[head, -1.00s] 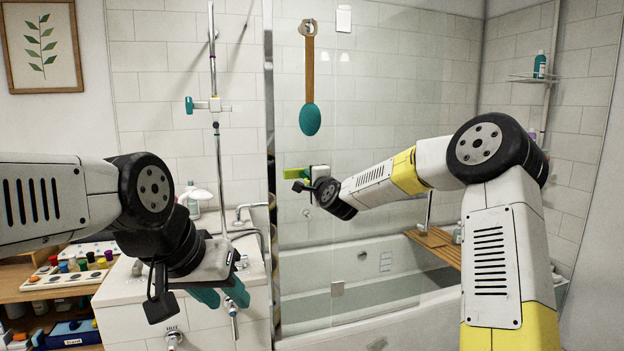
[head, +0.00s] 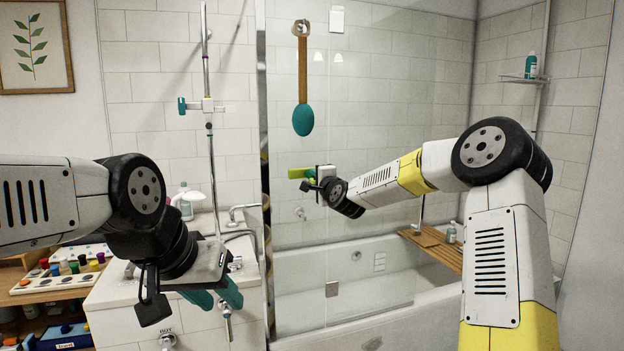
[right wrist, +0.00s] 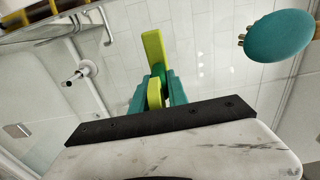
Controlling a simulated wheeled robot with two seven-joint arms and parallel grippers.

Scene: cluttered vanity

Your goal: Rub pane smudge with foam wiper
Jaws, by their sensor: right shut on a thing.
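The foam wiper (head: 299,173) is a lime-green piece at the shower's glass pane (head: 375,110). My right gripper (right wrist: 160,88) is shut on it; in the right wrist view the wiper (right wrist: 154,47) stands out between the teal fingers. I cannot tell whether its foam touches the glass. I cannot make out a smudge on the pane; the gripper and wiper cover part of it. My left gripper (head: 216,296) hangs over the tub ledge at the left, its two teal fingers apart and empty.
A teal bath brush (head: 303,118) hangs above the wiper, near the right gripper. A shower rail (head: 209,120) and taps stand left of the pane. The bathtub (head: 350,320) lies below.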

